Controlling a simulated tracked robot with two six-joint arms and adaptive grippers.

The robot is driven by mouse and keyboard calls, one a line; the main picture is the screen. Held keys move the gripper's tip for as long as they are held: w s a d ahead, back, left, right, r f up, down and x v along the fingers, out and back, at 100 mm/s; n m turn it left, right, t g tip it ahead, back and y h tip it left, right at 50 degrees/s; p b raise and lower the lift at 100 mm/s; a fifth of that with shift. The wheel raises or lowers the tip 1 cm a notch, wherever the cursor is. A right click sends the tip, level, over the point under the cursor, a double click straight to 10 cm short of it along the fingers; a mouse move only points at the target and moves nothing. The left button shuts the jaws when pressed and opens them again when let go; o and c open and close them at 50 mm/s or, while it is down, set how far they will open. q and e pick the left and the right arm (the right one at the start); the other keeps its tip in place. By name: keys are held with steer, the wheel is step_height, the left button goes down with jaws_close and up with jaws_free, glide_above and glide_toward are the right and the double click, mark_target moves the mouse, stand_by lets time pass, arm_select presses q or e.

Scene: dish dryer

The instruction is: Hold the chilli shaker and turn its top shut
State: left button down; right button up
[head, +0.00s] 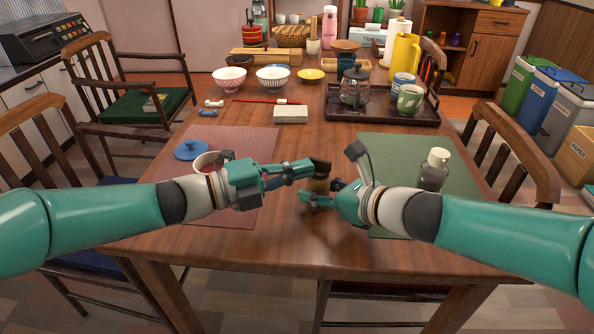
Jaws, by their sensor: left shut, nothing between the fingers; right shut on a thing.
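The chilli shaker (318,184) is a small brown cylinder with a dark brown top (321,165). It stands upright near the middle of the table, between the two mats. My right gripper (320,196) is shut around its lower body, which the fingers partly hide. My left gripper (301,169) is shut and empty, with its fingertips at the left side of the top. I cannot tell whether they touch it. How far the top is turned is too small to tell.
A bottle with a pale cap (434,171) stands on the green mat (400,150) at right. A cup (208,160) and blue lid (191,150) are on the red mat (252,143). A white box (291,114) and a tray (345,112) with teapot lie behind.

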arm_select(q)
steer(key=shift+w+a, duration=0.2)
steer(key=shift+w, duration=0.15)
steer(key=shift+w+d, duration=0.2)
steer(key=shift+w, duration=1.7)
steer(key=shift+w+d, duration=0.15)
